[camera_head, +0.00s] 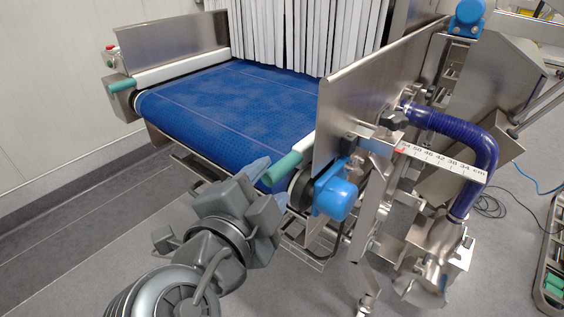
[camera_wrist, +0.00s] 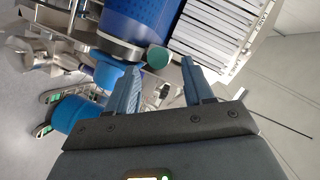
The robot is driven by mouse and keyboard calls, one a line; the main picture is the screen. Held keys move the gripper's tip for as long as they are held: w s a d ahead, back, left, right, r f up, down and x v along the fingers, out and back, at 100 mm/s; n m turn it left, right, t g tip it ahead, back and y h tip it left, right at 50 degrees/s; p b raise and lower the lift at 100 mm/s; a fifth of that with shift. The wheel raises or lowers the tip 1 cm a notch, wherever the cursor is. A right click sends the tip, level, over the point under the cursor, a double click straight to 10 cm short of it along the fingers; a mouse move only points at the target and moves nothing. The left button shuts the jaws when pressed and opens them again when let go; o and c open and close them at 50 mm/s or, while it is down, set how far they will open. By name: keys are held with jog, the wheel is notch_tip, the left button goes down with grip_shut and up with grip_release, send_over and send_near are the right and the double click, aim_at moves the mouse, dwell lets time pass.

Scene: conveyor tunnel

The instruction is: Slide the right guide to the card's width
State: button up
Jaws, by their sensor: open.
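The right guide (camera_head: 358,95) is a tall steel side plate along the right edge of the blue belt. A white scale in cm (camera_head: 440,161) runs out to the right from its bracket, with a red mark near its left end. I cannot make out a card with the wanted width. My gripper (camera_head: 262,172) is open and empty at the front of the conveyor, left of the green roller end and below the guide. In the wrist view my gripper (camera_wrist: 157,82) shows two blue fingers spread apart, with the roller end between and beyond them.
The blue belt (camera_head: 235,105) is bare and leads to a white strip curtain (camera_head: 305,35). A left guide (camera_head: 175,48) stands opposite. A blue motor (camera_head: 335,190), a blue hose (camera_head: 470,130) and steel legs crowd the right. The floor at left is free.

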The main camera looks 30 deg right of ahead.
aim_at(280, 170)
jog(key=p+x, duration=0.1)
jog(key=x, duration=0.5)
grip_shut()
dwell(0.4)
